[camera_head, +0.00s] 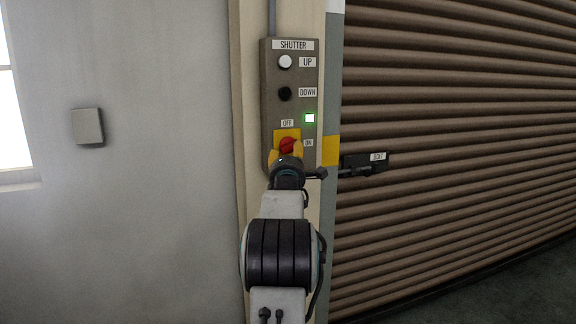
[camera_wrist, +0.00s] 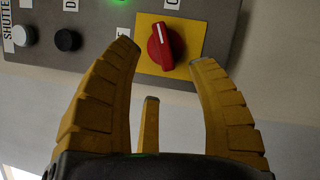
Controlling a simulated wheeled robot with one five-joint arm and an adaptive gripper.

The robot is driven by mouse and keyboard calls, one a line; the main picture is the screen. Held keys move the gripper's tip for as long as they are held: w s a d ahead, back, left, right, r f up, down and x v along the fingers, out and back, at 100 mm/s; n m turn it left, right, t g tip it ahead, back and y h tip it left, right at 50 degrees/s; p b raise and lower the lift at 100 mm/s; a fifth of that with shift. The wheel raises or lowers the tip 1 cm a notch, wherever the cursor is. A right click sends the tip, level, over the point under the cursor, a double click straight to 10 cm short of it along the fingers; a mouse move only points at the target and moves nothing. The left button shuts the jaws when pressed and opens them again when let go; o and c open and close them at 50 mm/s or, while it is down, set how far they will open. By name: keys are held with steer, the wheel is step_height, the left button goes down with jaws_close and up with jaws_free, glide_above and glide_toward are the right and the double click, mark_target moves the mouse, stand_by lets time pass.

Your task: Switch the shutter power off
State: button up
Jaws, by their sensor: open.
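The red rotary power knob (camera_head: 288,145) sits on a yellow plate (camera_head: 279,134) low on the grey shutter control box (camera_head: 271,100). OFF is labelled above it and ON to its right. In the wrist view the knob (camera_wrist: 166,46) shows a white line on the end nearer the ON side. The green lamp (camera_head: 310,118) is lit. My gripper (camera_head: 286,159) is in front of the knob and partly hides it. In the wrist view its yellow fingers (camera_wrist: 164,56) are spread and empty, with the knob between and beyond the tips. I cannot tell any contact.
A white UP button (camera_head: 285,62) and a black DOWN button (camera_head: 285,94) are above on the box. A black latch labelled EXIT or similar (camera_head: 365,163) is on the brown shutter (camera_head: 450,130) to the right. A grey wall plate (camera_head: 88,126) is at left.

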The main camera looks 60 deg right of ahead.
steer(key=shift+v, duration=2.6)
steer(key=shift+r, duration=0.1)
steer(key=shift+c, duration=0.4)
